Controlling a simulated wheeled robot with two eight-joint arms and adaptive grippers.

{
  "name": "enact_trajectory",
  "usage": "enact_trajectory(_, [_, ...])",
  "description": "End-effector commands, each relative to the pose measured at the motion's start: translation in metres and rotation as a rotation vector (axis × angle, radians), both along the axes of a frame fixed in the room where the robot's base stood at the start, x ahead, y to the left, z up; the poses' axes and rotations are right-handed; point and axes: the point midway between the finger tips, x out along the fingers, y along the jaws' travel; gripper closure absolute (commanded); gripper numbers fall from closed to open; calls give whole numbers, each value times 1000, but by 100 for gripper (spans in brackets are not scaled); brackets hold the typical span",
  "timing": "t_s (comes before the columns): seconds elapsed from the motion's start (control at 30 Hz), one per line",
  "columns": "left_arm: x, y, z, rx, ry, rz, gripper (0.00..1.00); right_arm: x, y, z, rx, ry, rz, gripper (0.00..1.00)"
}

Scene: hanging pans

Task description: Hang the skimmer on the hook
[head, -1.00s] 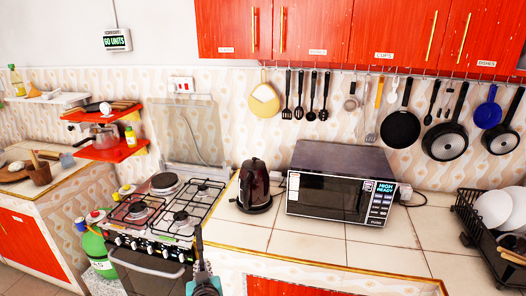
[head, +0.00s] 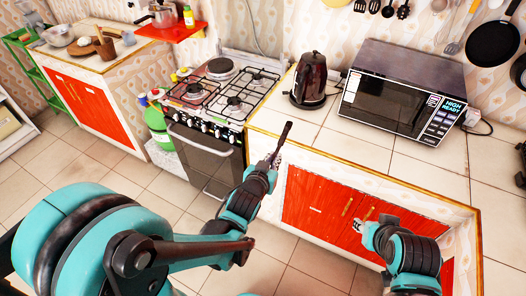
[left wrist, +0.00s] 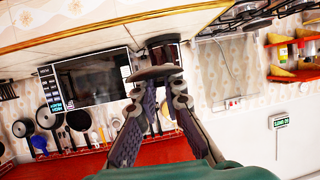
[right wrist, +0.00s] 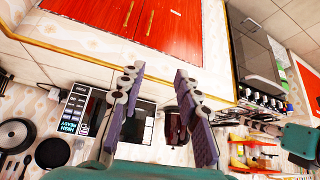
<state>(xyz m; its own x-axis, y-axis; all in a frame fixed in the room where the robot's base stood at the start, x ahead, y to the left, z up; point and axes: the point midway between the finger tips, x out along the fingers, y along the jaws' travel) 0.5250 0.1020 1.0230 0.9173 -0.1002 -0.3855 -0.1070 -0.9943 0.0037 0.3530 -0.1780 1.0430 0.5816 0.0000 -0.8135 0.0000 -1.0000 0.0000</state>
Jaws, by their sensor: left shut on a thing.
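My left gripper (head: 275,160) is shut on a slim dark thing, taken to be the skimmer (head: 285,133), in front of the counter's corner by the stove. In the left wrist view a dark, flat, rounded end of it (left wrist: 155,73) shows at the fingertips; the rest is hidden. My right gripper (head: 362,226) is open and empty in front of the red cabinet doors; its fingers stand apart in the right wrist view (right wrist: 157,85). Hanging pans and utensils show at the head view's top right, including a black pan (head: 493,43). I cannot make out a free hook.
A dark kettle (head: 311,82) and a microwave (head: 402,95) stand on the tiled counter (head: 340,140). The gas stove (head: 222,95) is left of it. A green bottle (head: 157,127) stands left of the stove. The counter's front strip is clear, as is the floor before it.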

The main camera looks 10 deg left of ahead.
Motion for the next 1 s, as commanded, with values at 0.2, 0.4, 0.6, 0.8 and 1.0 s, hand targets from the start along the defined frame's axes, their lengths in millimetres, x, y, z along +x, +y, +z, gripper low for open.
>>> enact_trajectory(0.2, [-4,-22,-6,-3,1,-118,100,0,0,0,0,0,0,67])
enact_trajectory(0.4, [-7,-41,-11,-1,1,-218,100,0,0,0,0,0,0,67])
enact_trajectory(0.6, [-9,-52,-14,0,-1,-279,100,0,0,0,0,0,0,58])
enact_trajectory(0.8, [-10,-54,-14,0,-4,-292,100,14,8,16,20,30,-11,58])
enact_trajectory(1.0, [-10,-54,-14,1,-3,-291,100,56,36,55,69,125,-57,58])
